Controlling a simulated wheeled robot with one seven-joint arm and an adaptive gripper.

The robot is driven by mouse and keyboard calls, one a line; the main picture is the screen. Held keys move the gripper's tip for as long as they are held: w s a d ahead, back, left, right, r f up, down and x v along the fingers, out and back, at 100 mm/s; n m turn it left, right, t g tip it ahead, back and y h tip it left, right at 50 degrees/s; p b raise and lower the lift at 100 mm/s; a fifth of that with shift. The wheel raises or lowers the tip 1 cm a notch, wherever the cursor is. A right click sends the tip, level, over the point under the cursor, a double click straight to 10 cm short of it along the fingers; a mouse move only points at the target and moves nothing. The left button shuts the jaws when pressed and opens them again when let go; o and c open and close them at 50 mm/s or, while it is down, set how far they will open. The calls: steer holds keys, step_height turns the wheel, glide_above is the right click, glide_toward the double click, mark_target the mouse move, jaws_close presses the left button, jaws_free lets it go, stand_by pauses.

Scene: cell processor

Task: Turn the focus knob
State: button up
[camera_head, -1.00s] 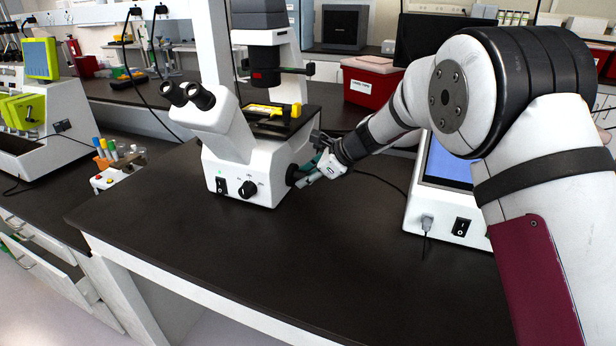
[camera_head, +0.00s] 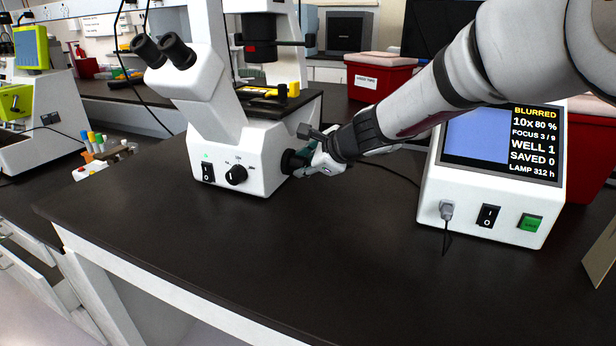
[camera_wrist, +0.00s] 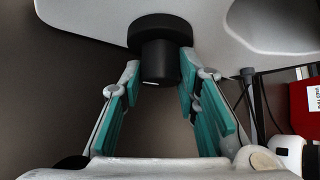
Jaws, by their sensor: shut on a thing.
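The white microscope (camera_head: 257,152) stands on the dark bench with its black eyepieces to the left. Its black focus knob (camera_head: 290,162) sticks out of the right side of the base. The knob (camera_wrist: 161,62) also shows at the top middle of the wrist view, a wide disc with a narrower cylinder. My gripper (camera_head: 303,162) is at the knob, and its teal-padded fingers (camera_wrist: 161,75) lie on both sides of the narrower cylinder, shut on it. The display unit (camera_head: 497,165) at the right reads "BLURRED", "10X 80 %" and "FOCUS 3 / 9".
A second black dial (camera_head: 236,175) and a switch are on the microscope's front. A red box (camera_head: 377,85) stands behind my arm. A rack with coloured tubes (camera_head: 97,150) is at the left. The bench front (camera_head: 270,260) is clear.

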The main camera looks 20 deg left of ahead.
steer(key=shift+f+n+t+b, duration=0.4)
steer(key=shift+t+b, duration=0.1)
steer(key=shift+b, duration=2.1)
steer(key=shift+s+r+t+b, duration=0.1)
steer(key=shift+r+t+b, duration=0.2)
steer(key=shift+b, duration=1.6)
steer(key=o, duration=1.2)
steer(key=shift+c, duration=0.2)
steer(key=v, duration=1.2)
steer(key=shift+f, duration=0.15)
